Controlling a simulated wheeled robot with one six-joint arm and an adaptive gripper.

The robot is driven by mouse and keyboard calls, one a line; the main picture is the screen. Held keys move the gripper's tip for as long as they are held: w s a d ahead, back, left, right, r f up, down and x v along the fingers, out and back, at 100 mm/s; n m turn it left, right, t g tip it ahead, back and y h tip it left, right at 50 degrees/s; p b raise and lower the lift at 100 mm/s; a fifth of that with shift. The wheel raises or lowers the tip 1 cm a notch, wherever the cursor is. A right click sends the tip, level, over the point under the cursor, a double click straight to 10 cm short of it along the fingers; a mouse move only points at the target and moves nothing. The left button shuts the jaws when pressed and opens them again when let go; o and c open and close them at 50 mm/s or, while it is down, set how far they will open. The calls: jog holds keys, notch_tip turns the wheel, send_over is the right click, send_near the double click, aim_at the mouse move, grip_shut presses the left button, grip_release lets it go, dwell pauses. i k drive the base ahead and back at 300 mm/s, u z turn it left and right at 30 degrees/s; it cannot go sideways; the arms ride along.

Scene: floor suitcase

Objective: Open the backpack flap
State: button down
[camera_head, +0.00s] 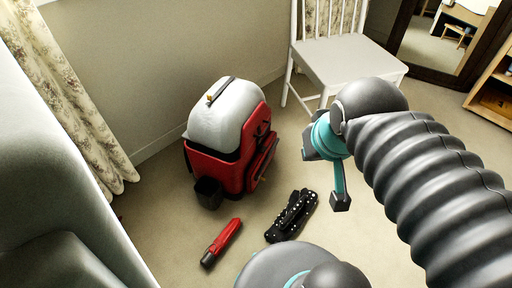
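A red backpack (220,164) stands upright on the floor, left of the picture's middle. Its rounded white top flap (226,112) is down over the opening. A dark strap with a small orange piece (213,99) lies along the top of the flap. A black pocket (209,192) hangs low on the front left, and black straps show on the right side. The end of my arm, with teal and dark parts and what may be my gripper (332,165), is right of the backpack and apart from it. Its fingers cannot be made out clearly.
A red tool-like object (222,243) and a black item with white dots (292,215) lie on the floor before the backpack. A white chair (346,62) stands behind on the right, near a mirror (437,45). A flowered curtain (67,100) hangs at left.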

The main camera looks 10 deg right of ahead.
aim_at(238, 113)
jog(key=u, duration=0.55)
jog(key=k, duration=1.3)
jog(key=u, duration=0.25)
jog(key=i, duration=0.95)
jog(key=u, duration=0.25)
